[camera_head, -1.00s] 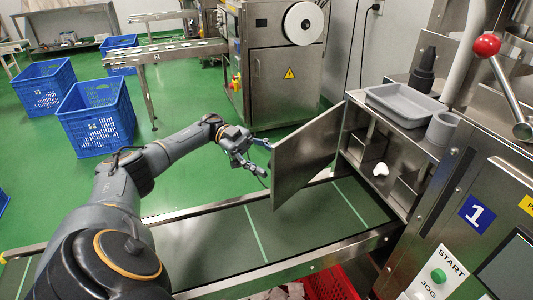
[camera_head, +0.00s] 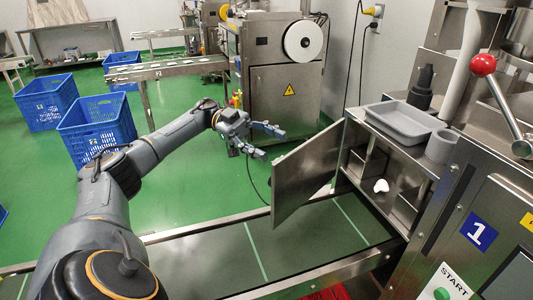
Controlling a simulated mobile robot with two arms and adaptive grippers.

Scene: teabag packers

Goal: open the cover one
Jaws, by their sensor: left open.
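The cover (camera_head: 305,172) is a hinged steel door on the machine marked 1. It stands swung open, out over the conveyor, and the compartment (camera_head: 388,178) behind it shows. A small white object (camera_head: 381,186) lies inside the compartment. My left gripper (camera_head: 272,143) is to the left of the door, near its upper left edge. Its fingers are apart, with nothing between them, and it looks clear of the door. My right gripper is not in view.
A green conveyor (camera_head: 225,246) with metal rails runs under the door. A grey tray (camera_head: 402,122) and a grey cup (camera_head: 441,146) stand on the machine's top. A red-knobbed lever (camera_head: 484,66) is at the right. Blue crates (camera_head: 98,143) stand on the green floor at the left.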

